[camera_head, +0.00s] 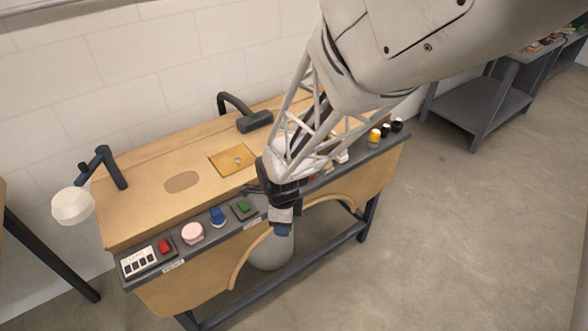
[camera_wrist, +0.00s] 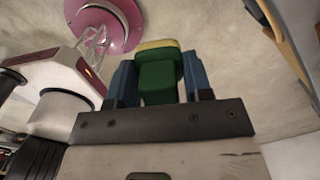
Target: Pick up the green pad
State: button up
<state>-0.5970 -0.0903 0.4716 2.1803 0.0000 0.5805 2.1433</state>
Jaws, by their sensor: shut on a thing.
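In the wrist view, a green pad (camera_wrist: 158,78) with a yellow far layer sits between the two blue fingers of my gripper. The fingers are shut on its sides. In the head view, my gripper (camera_head: 283,229) points down just in front of the workbench's front panel, and the pad cannot be made out there.
The wooden workbench (camera_head: 140,214) stands against a white wall. Its front strip carries a red switch (camera_head: 165,246), a pink button (camera_head: 192,233), a blue knob (camera_head: 218,215) and a green button (camera_head: 243,207). A lamp (camera_head: 73,205) is at the left. The floor at right is clear.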

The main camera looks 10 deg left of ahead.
dwell(0.5)
jog(key=o, duration=0.4)
jog(key=shift+c, duration=1.3)
jog(key=w+a+r, duration=0.3)
jog(key=w+a, duration=0.9)
jog(key=w, duration=0.1)
jog(key=w+a+r, duration=0.3)
jog(key=w+a, duration=0.9)
jog(key=w, duration=0.1)
jog(key=shift+w+a+r, duration=0.2)
jog(key=shift+w+a, duration=0.05)
jog(key=shift+a, duration=0.1)
